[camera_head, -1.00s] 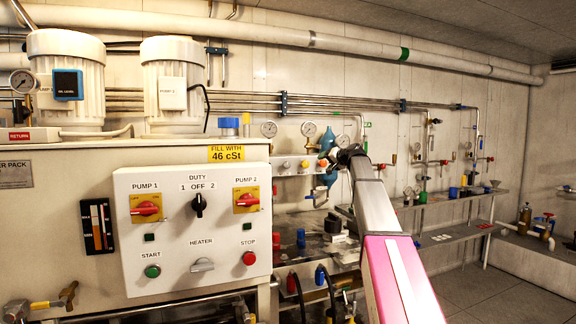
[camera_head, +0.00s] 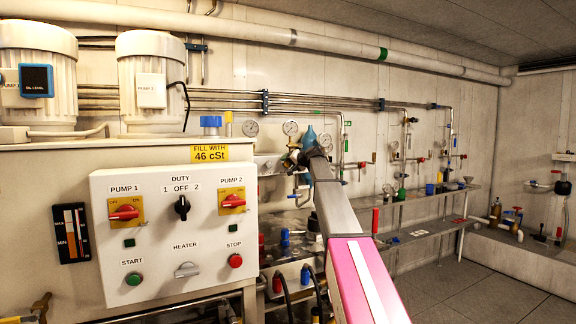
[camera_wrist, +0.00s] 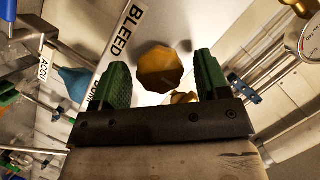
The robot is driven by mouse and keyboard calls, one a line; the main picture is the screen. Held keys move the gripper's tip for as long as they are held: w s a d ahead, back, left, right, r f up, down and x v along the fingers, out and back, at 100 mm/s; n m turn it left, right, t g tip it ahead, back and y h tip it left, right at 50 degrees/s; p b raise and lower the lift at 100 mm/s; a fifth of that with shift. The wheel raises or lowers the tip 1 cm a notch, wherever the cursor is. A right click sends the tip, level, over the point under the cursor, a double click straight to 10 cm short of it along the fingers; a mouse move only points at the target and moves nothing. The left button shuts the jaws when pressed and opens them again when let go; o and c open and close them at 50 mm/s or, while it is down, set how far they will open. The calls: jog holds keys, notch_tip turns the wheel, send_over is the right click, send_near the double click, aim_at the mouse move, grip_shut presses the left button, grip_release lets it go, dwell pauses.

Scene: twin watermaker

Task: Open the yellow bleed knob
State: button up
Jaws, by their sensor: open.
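The yellow bleed knob (camera_wrist: 158,68) shows in the wrist view as a faceted, orange-yellow knob beside a white label reading BLEED. My gripper (camera_wrist: 158,85) has two green-padded fingers, open, one on each side of the knob in the picture. Gaps show between the knob and both fingers, and I cannot tell whether the fingertips reach its depth. A smaller yellowish part shows just below the knob, partly hidden by the gripper body. In the head view my gripper (camera_head: 293,160) is small, at the panel by the back wall, and the knob cannot be made out there.
A blue bulb-shaped part (camera_wrist: 76,82) and an ACCU label lie left in the wrist view. A pressure gauge (camera_wrist: 308,40) and pipes are at right. In the head view, a control box (camera_head: 178,235) stands left of my arm and a shelf (camera_head: 425,233) right.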

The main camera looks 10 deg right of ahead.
jog(key=shift+w+a+f, duration=0.15)
jog(key=shift+w+a, duration=0.15)
jog(key=shift+w, duration=0.15)
jog(key=c, duration=0.9)
jog(key=shift+c, duration=0.2)
